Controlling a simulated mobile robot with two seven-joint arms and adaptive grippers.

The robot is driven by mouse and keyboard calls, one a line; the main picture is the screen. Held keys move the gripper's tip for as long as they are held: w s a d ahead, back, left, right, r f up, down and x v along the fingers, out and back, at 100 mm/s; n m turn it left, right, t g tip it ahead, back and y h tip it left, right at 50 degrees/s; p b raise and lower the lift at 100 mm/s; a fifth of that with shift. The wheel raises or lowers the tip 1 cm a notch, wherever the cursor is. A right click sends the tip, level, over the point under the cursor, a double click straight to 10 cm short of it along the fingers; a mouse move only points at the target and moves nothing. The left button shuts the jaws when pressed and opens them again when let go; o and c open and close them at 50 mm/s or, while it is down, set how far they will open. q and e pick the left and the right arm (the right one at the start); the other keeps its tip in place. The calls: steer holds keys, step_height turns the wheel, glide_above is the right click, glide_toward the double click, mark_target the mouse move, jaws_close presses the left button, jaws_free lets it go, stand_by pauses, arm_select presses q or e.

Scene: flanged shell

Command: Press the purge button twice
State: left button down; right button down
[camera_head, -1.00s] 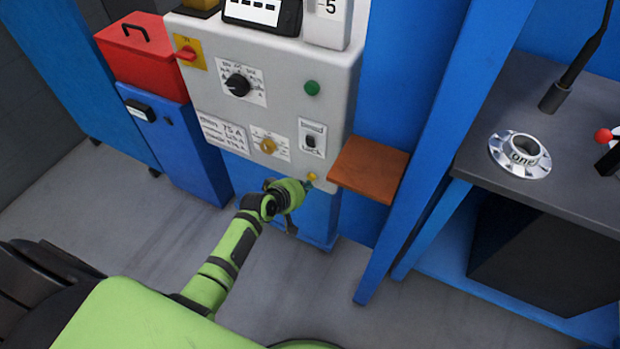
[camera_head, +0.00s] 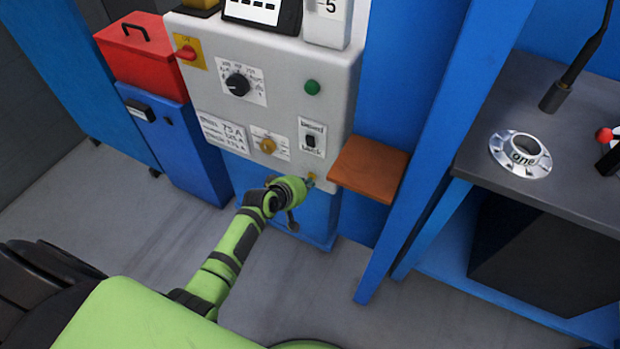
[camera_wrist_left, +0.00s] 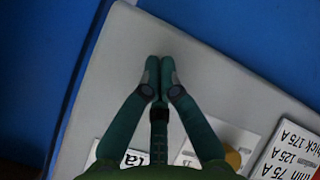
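A grey control panel (camera_head: 280,95) stands on a blue base. The button is not visible there. My right gripper is not in view.
The panel also carries a yellow knob (camera_head: 267,146), a rocker switch (camera_head: 311,139), a black dial (camera_head: 238,84), a green button (camera_head: 312,87) and a red switch (camera_head: 187,53). A brown shelf (camera_head: 369,168) juts out just right of the gripper. A flanged shell (camera_head: 520,155) sits on the dark table.

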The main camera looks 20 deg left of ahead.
arm_select(q)
steer(key=shift+s, duration=0.15)
steer(key=shift+s+p, duration=0.65)
steer(key=shift+s, duration=0.1)
steer(key=shift+s+a+p, duration=0.15)
steer(key=shift+s+p, duration=0.5)
steer(key=shift+s, duration=0.6)
steer(key=shift+s+a+p, duration=0.1)
steer(key=shift+s+p, duration=0.5)
steer(key=shift+s, duration=0.65)
